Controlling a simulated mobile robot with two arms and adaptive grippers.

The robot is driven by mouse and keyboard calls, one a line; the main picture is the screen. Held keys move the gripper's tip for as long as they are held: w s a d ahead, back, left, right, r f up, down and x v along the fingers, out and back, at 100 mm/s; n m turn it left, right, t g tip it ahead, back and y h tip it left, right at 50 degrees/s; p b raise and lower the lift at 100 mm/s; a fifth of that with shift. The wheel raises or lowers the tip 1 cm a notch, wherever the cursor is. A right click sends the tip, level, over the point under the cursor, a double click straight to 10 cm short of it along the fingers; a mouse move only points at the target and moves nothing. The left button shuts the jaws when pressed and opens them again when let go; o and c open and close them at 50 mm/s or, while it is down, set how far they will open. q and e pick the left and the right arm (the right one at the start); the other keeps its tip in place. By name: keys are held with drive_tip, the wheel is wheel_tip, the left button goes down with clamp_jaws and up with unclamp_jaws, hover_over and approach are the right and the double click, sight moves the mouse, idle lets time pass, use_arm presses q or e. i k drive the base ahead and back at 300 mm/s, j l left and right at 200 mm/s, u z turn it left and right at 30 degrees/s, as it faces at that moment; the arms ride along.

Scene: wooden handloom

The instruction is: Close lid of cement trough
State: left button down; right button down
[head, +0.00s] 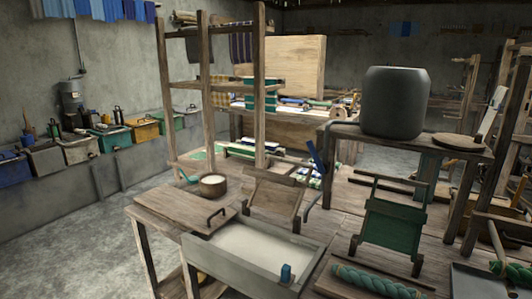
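A grey trough (229,268) stands low in the front middle, its top open over a smooth pale filling (255,245). A small blue piece (286,272) is at its front right rim. A flat wooden board (165,204) with a dark bar handle (215,217) lies level just left of the trough's opening; it looks like the lid, drawn off to the left. Whether it is hinged or sliding I cannot tell. Neither of my grippers shows in the head view.
A round bowl (213,185) with pale contents stands behind the board. A tilted wooden panel (272,197) stands behind the trough. A green frame (393,229) and a green rope roll (370,280) are to the right. Open concrete floor (75,240) lies left.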

sight(204, 216)
drive_tip(key=i+j+z, duration=0.1)
drive_tip(key=j, duration=0.25)
drive_tip(key=i+j, duration=0.3)
drive_tip(key=i+j+z, duration=0.15)
drive_tip(key=j, duration=0.3)
drive_tip(key=i, duration=0.05)
